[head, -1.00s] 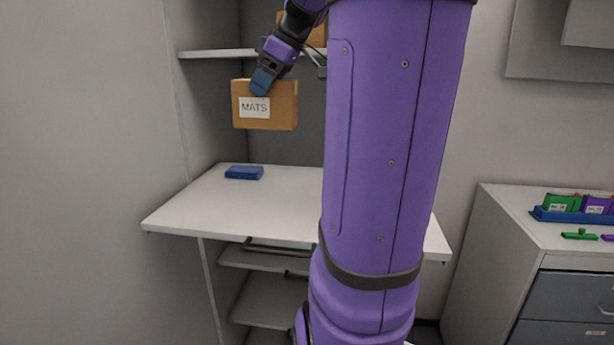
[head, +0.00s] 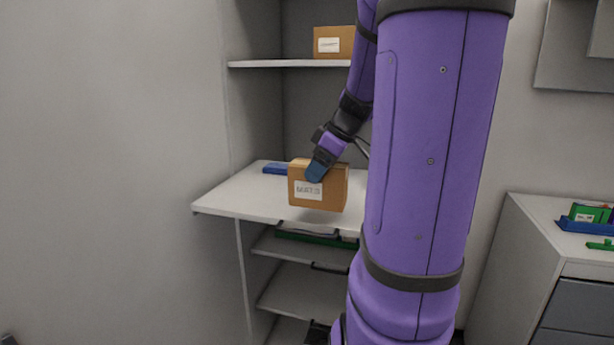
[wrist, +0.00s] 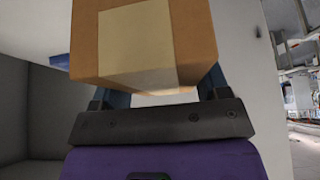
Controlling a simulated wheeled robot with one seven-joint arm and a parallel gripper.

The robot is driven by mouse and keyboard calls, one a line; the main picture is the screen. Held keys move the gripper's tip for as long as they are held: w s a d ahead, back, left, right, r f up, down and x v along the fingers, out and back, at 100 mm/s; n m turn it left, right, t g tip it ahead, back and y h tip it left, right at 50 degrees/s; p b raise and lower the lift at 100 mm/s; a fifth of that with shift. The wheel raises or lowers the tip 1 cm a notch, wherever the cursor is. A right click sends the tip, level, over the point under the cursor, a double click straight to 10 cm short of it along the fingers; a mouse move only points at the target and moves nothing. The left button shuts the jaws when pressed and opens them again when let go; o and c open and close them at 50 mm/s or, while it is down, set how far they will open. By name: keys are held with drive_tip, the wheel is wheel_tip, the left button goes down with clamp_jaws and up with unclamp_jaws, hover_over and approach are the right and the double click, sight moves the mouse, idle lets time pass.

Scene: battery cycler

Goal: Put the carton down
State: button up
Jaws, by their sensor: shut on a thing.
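The brown carton (head: 333,193) has a white label that seems to read "MATS". My gripper (head: 316,172) is shut on it from above and holds it upright. In the head view the carton overlaps the white worktop (head: 238,197) near its front edge. I cannot tell whether its bottom touches the surface. In the wrist view the carton (wrist: 145,40) fills the upper middle, with a pale tape strip facing me and the fingers on either side. My purple arm hides the right part of the worktop.
A blue object (head: 275,169) lies at the back left of the worktop. Another labelled carton (head: 333,42) stands on the shelf (head: 290,64) above. The worktop's left part is clear. Lower shelves (head: 300,292) are below. A grey drawer cabinet (head: 535,240) with a blue tray (head: 585,226) stands at right.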

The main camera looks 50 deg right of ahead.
drive_tip(key=shift+w+d+f, duration=0.75)
drive_tip(key=shift+w+d, duration=0.05)
drive_tip(key=shift+w, duration=0.75)
drive_tip(key=shift+w+d+f, duration=0.7)
drive_tip(key=shift+w+d, duration=0.1)
drive_tip(key=shift+w, duration=0.75)
drive_tip(key=shift+w+d+f, duration=0.75)
drive_tip(key=shift+w+d, duration=0.05)
drive_tip(key=shift+w, duration=0.75)
drive_tip(key=shift+f, duration=0.15)
drive_tip(key=o, duration=1)
drive_tip(key=shift+o, duration=0.2)
